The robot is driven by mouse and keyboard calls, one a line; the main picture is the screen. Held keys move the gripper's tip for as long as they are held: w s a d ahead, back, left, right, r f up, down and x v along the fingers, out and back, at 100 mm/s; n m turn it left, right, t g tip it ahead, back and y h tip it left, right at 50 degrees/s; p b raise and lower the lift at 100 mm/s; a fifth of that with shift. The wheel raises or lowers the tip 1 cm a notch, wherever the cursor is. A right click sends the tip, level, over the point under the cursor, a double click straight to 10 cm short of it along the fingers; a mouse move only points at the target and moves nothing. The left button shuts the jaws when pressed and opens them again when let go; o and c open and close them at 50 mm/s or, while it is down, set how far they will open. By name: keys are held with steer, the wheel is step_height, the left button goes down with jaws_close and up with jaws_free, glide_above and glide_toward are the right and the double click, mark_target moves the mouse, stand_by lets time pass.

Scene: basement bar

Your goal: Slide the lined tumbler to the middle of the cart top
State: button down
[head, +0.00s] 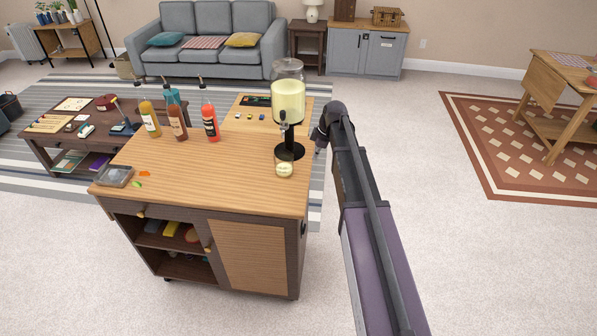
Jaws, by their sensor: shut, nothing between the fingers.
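The wooden cart top (215,180) spans the middle of the head view. A small glass tumbler (284,171) with a pale band or contents stands upright near the cart's right edge. It is just in front of the drink dispenser's black base, and I cannot make out its lines. My gripper (319,148) is at the right edge of the cart, to the right of the tumbler and apart from it. Its fingers are small and partly hidden by the wrist; it is shut and empty.
The dispenser (289,95) of pale yellow liquid stands behind the tumbler. Several bottles, including a red one (210,122), stand at the cart's back left. A grey tray (115,175) and a green piece (137,184) lie at the left. The cart top's middle is clear.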

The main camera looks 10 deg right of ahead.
mark_target(295, 175)
steer(key=shift+f, duration=0.15)
steer(key=b+x, duration=1)
steer(key=shift+f, duration=0.15)
steer(key=shift+w+a+r, duration=0.15)
steer(key=shift+w+a, duration=0.05)
steer(key=shift+a, duration=0.35)
steer(key=shift+w+a+r, duration=0.1)
steer(key=shift+w+a, duration=0.15)
steer(key=shift+a, duration=0.3)
steer(key=shift+w+a, duration=0.3)
steer(key=shift+a, duration=0.45)
steer(key=shift+w, duration=0.1)
